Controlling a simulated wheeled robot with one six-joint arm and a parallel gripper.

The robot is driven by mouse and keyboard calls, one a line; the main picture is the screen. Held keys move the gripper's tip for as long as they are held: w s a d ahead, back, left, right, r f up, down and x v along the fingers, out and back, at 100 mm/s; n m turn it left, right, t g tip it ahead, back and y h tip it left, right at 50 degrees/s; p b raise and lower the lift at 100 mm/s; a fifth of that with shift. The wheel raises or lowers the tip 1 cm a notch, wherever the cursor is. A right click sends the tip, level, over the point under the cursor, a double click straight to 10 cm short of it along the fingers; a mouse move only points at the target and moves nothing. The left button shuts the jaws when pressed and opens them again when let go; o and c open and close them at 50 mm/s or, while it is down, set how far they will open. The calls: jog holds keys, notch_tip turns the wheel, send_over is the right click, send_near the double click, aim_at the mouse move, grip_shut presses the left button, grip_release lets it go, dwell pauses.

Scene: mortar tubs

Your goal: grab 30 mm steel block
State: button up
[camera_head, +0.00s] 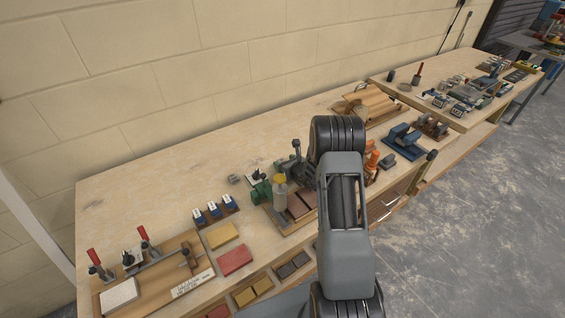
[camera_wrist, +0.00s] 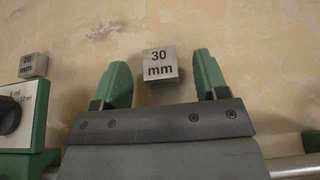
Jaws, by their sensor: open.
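The 30 mm steel block (camera_wrist: 160,66) is a small silver cube marked "30 mm". In the wrist view it sits on the worn wooden bench top, a little beyond and between the green fingertips of my gripper (camera_wrist: 158,84). The gripper is open, with a finger on each side and a gap between the block and each finger. In the head view, my arm hides much of the area around the gripper, and I cannot make out the 30 mm block for certain.
A smaller steel block (camera_wrist: 33,65) marked "20 mm" is at the left in the wrist view, beside a green device with a white face (camera_wrist: 12,112). Bare bench top (camera_wrist: 245,45) lies beyond the fingers. A wooden board with red-handled clamps (camera_head: 150,279) is at the lower left.

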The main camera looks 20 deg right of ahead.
jog(key=shift+w+f, duration=0.15)
jog(key=shift+w, duration=0.15)
jog(key=c, duration=1.1)
jog(key=shift+c, duration=0.4)
jog(key=shift+r, duration=0.2)
